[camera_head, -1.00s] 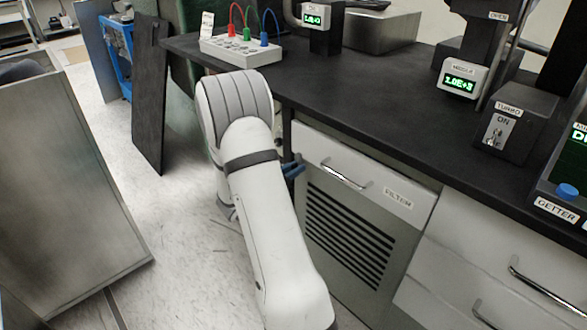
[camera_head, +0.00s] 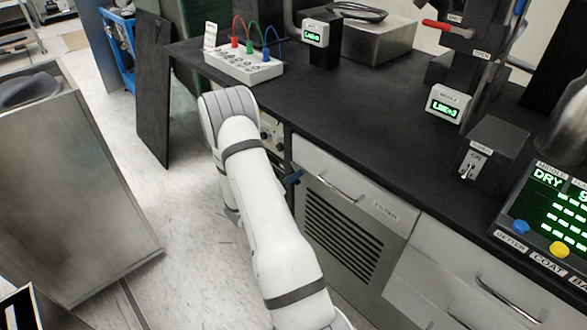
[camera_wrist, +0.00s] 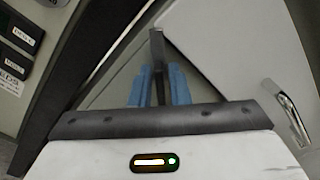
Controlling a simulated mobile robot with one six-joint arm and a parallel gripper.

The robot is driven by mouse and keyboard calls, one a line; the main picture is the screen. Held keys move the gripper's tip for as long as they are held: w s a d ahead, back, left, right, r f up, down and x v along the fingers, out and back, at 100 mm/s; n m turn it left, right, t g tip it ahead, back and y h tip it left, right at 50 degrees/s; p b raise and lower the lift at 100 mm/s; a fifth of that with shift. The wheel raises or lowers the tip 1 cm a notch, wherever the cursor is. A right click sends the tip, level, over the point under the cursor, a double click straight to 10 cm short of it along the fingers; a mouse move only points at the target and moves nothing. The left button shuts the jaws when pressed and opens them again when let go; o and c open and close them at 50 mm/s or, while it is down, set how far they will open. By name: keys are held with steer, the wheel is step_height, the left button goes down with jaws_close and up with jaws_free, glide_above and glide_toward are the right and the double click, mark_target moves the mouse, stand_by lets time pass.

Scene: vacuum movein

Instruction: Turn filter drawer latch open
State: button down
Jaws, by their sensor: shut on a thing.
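The filter drawer (camera_head: 355,178) is a white front under the dark counter, with a FILTER label (camera_head: 385,212) and a silver handle (camera_head: 340,187). It looks closed. My gripper (camera_head: 293,178) is at the drawer's left edge, mostly hidden by my arm. In the wrist view my gripper's blue fingers (camera_wrist: 160,82) are shut on the latch (camera_wrist: 157,48), a thin dark lever standing up between them. The drawer front (camera_wrist: 230,55) tilts across the right of that view, with its handle (camera_wrist: 288,110) at the far right.
A vented panel (camera_head: 340,240) lies below the drawer, and more drawers (camera_head: 460,275) stand to its right. The counter (camera_head: 370,105) holds a switch box (camera_head: 488,155) and a cable box (camera_head: 243,65). A metal cart (camera_head: 75,200) stands at left, with floor between.

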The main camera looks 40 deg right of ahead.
steer(key=n+p, duration=0.3)
steer(key=n, duration=0.1)
steer(key=shift+n+p, duration=0.3)
steer(key=shift+p, duration=0.05)
steer(key=shift+w+f+n+p, duration=0.1)
steer(key=shift+n+p, duration=0.9)
steer(key=shift+n, duration=0.7)
steer(key=shift+f+n, duration=0.1)
steer(key=shift+n, duration=0.2)
steer(key=c, duration=1.6)
jaws_free()
steer(key=shift+o, duration=0.2)
steer(key=a, duration=0.7)
steer(key=shift+s+a+p, duration=0.3)
steer(key=shift+s+a, duration=0.05)
steer(key=shift+a, duration=0.05)
